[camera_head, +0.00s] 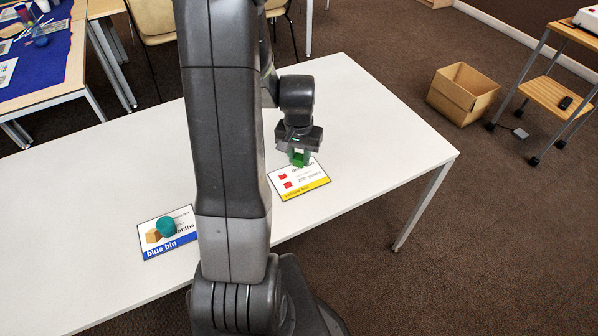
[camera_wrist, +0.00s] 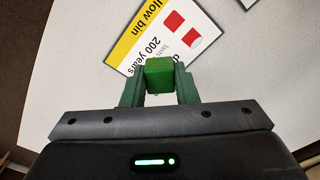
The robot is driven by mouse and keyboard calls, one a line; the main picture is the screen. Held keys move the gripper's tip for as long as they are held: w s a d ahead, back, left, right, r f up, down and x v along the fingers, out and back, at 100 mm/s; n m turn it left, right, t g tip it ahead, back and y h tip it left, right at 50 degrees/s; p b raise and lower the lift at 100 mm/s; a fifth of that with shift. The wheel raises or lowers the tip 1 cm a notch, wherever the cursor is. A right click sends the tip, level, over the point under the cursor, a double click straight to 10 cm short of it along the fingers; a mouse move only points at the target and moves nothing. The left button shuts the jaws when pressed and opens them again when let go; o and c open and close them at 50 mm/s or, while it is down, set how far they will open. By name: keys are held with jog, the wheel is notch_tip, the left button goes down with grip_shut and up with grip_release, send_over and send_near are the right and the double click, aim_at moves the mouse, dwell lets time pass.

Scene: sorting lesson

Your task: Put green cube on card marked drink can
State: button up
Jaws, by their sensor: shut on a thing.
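My gripper (camera_wrist: 159,88) is shut on the green cube (camera_wrist: 159,71), which sits between its two green fingers. In the head view my gripper (camera_head: 300,155) and the green cube (camera_head: 299,159) are over the top edge of the yellow bin card (camera_head: 312,184). This card has red pictures and the words "200 years"; it also shows in the wrist view (camera_wrist: 196,55). Part of its text is hidden by the gripper and cube. I cannot tell whether the cube touches the card.
The blue bin card (camera_head: 158,245) lies left of my arm, with a teal ball (camera_head: 166,226) and an orange-tan block (camera_head: 152,236) on it. The white table (camera_head: 370,130) is clear to the right. A cardboard box (camera_head: 463,94) and a trolley (camera_head: 556,95) stand on the floor beyond.

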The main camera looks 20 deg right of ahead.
aim_at(299, 178)
jog(key=shift+f, duration=2.75)
jog(key=shift+f+b, duration=0.25)
jog(key=shift+b, duration=0.1)
jog(key=o, duration=0.9)
jog(key=shift+r, duration=0.1)
jog(key=shift+o, duration=0.2)
notch_tip(299, 178, up, 12)
jog(key=shift+s+a+r+p, duration=0.1)
jog(key=shift+a+r+p, duration=0.1)
jog(key=shift+p, duration=0.45)
